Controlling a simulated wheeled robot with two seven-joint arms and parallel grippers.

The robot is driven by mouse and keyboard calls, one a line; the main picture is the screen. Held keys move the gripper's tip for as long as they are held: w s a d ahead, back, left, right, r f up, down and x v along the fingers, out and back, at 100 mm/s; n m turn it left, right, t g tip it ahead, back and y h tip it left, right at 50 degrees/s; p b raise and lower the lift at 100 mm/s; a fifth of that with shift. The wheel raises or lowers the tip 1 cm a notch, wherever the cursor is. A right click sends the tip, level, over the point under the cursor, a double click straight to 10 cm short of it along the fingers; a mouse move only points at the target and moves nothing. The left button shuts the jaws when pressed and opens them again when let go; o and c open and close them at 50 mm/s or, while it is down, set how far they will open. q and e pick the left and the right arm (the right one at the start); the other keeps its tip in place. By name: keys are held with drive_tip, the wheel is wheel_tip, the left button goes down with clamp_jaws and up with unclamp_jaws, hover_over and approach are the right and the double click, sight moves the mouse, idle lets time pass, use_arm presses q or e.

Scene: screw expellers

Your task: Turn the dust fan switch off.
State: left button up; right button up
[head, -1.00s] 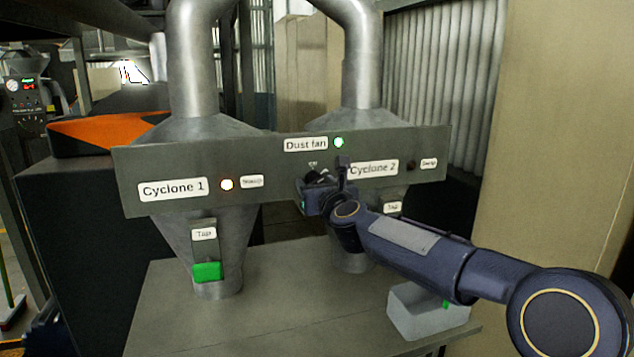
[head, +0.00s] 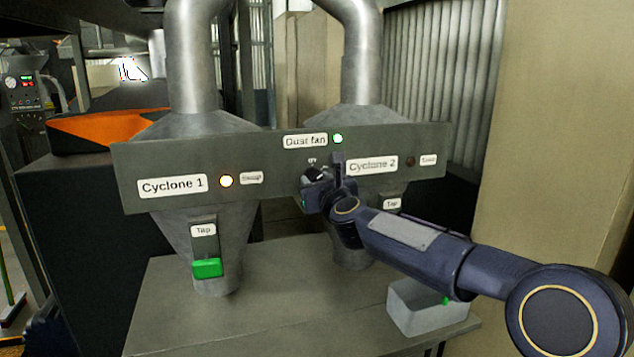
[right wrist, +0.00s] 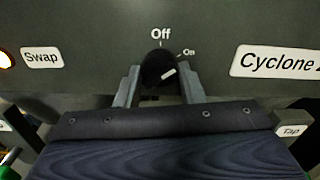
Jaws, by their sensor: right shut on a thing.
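The dust fan switch is a black round knob (right wrist: 158,68) with a white mark, below the printed word Off and beside the word On. Its white mark slants toward the On side. In the head view the knob (head: 315,174) is partly hidden by my right gripper (head: 325,180). The right wrist view shows my right gripper (right wrist: 158,84) with one finger on each side of the knob, shut on it. The Dust fan label (head: 305,141) sits above, with a lit green lamp (head: 337,139) beside it. My left gripper is out of view.
The grey panel (head: 150,160) also carries the Cyclone 1 label (head: 172,187), a lit lamp (head: 226,181) and the Cyclone 2 label (head: 371,165). A green tap handle (head: 207,268) is at the left cone. A grey bin (head: 415,308) stands on the table (head: 270,310) below my arm.

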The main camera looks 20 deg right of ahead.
drive_tip(key=n, duration=1)
drive_tip(key=shift+p, duration=0.3)
drive_tip(key=shift+n, duration=0.5)
drive_tip(key=o, duration=1)
drive_tip(key=shift+s, duration=0.1)
drive_tip(key=s+b, duration=0.1)
drive_tip(key=s, duration=0.6)
drive_tip(key=shift+s+d+b, duration=0.15)
drive_tip(key=shift+s+b, duration=0.15)
drive_tip(key=shift+s, duration=0.05)
